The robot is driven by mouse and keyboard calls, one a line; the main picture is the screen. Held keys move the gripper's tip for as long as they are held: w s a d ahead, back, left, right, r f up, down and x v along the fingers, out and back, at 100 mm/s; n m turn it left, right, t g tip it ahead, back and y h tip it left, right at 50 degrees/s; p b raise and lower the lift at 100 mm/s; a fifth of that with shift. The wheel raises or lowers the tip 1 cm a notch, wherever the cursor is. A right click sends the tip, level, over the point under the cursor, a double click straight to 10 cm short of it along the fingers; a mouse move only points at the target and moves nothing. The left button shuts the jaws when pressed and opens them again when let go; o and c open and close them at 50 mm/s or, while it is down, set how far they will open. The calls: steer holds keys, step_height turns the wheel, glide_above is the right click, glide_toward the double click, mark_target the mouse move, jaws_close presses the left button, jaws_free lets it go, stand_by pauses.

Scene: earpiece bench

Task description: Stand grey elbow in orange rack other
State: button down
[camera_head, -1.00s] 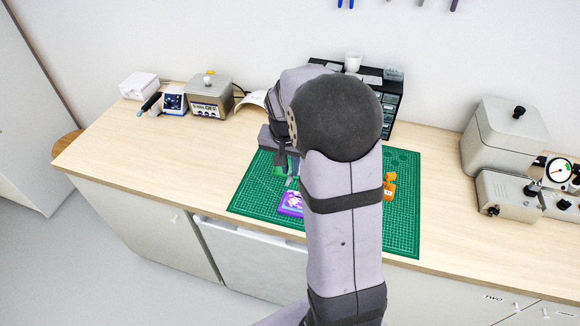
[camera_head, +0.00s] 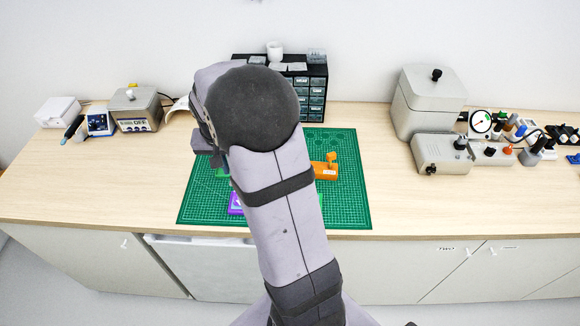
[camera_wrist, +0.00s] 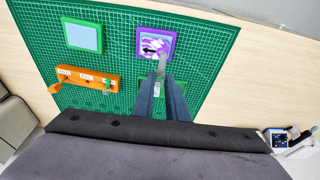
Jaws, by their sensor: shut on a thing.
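My gripper (camera_wrist: 163,78) is shut on the grey elbow (camera_wrist: 162,64), a small grey piece showing at the fingertips in the wrist view. It is held over the green mat, near the purple tray. The orange rack (camera_wrist: 75,80) lies left of the gripper in that view, apart from it. A small green piece (camera_wrist: 107,84) stands at the rack's right end, and an orange upright part (camera_wrist: 56,88) is at its left end. In the head view the orange rack (camera_head: 326,172) shows right of my arm. My arm hides the grey elbow and most of the gripper there.
A purple tray (camera_wrist: 168,37) with a black arrow-like mark and a green-framed tray (camera_wrist: 84,36) lie on the green cutting mat (camera_head: 347,200). A black drawer cabinet (camera_head: 318,90) stands behind. Grey equipment (camera_head: 430,100) is to the right. Bare worktop lies between it and the mat.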

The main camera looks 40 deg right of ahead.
steer(key=shift+d, duration=0.1)
steer(key=shift+s+d, duration=0.15)
steer(key=shift+d, duration=0.1)
steer(key=s+d+f+m, duration=0.3)
steer(key=s+d+f, duration=0.3)
steer(key=d, duration=0.3)
steer(key=m+g, duration=0.1)
steer(key=m, duration=0.2)
glide_toward(321, 171)
steer(key=w+a+f, duration=0.1)
steer(key=w+a, duration=0.1)
steer(key=w, duration=0.1)
steer(key=shift+m+g, duration=0.3)
steer(key=shift+m, duration=0.3)
steer(key=r, duration=0.1)
steer(key=w+d+r, duration=0.2)
steer(key=shift+r, duration=0.25)
steer(key=shift+f, duration=0.1)
steer(key=shift+f+b, duration=1.45)
steer(key=shift+f, duration=0.75)
steer(key=shift+f+b, duration=0.85)
steer(key=shift+f, duration=0.5)
